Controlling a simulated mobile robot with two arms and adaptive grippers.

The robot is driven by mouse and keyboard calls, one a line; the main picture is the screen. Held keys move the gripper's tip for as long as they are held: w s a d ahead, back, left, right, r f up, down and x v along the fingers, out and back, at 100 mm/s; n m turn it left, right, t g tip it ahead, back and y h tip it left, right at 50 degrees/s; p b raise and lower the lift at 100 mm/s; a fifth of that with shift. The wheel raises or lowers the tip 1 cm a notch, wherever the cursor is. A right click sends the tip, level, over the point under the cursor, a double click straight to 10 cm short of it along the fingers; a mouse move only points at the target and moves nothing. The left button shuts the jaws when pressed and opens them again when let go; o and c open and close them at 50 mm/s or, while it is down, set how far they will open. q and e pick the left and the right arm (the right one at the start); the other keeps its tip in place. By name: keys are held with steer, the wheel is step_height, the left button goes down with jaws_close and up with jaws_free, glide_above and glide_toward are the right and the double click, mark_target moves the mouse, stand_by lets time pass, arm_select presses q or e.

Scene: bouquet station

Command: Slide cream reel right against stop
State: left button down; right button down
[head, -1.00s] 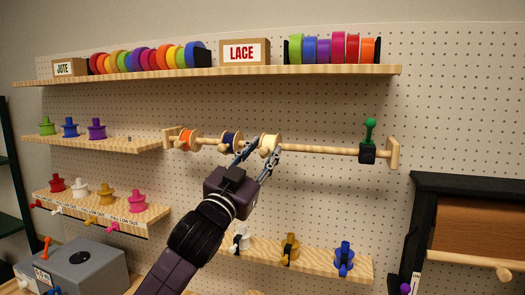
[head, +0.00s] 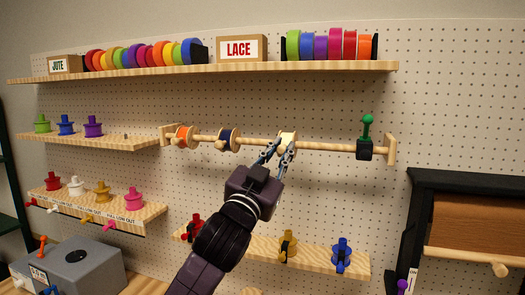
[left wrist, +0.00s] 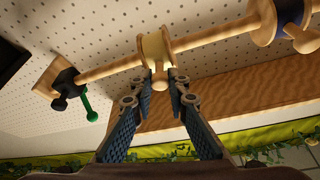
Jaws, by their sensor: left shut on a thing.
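The cream reel (head: 287,136) is on a wooden rod (head: 325,147) fixed to the pegboard. My left gripper (head: 279,148) is shut on the reel's small front knob, reaching from below. In the left wrist view, the cream reel (left wrist: 155,46) shows its knob between the fingertips (left wrist: 160,78). The black stop (head: 364,150) with a green handle (head: 367,126) sits near the rod's right end. Bare rod lies between reel and stop; they are apart. The stop also shows in the left wrist view (left wrist: 64,84). My right gripper is not in view.
A navy reel (head: 227,139) and an orange reel (head: 185,137) sit farther left on the rod. A shelf of ribbon rolls (head: 220,74) runs above. A lower shelf (head: 310,258) with colored spools is below. A dark frame (head: 425,180) stands at right.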

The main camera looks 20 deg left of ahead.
arm_select(q)
steer(key=d+b, duration=0.1)
steer(key=d, duration=0.8)
steer(key=shift+s+d, duration=0.15)
steer(key=shift+d, duration=0.2)
steer(key=shift+f, duration=0.1)
steer(key=c, duration=1.8)
jaws_free()
steer(key=shift+a, duration=0.1)
steer(key=shift+c, duration=0.2)
steer(key=v, duration=1.2)
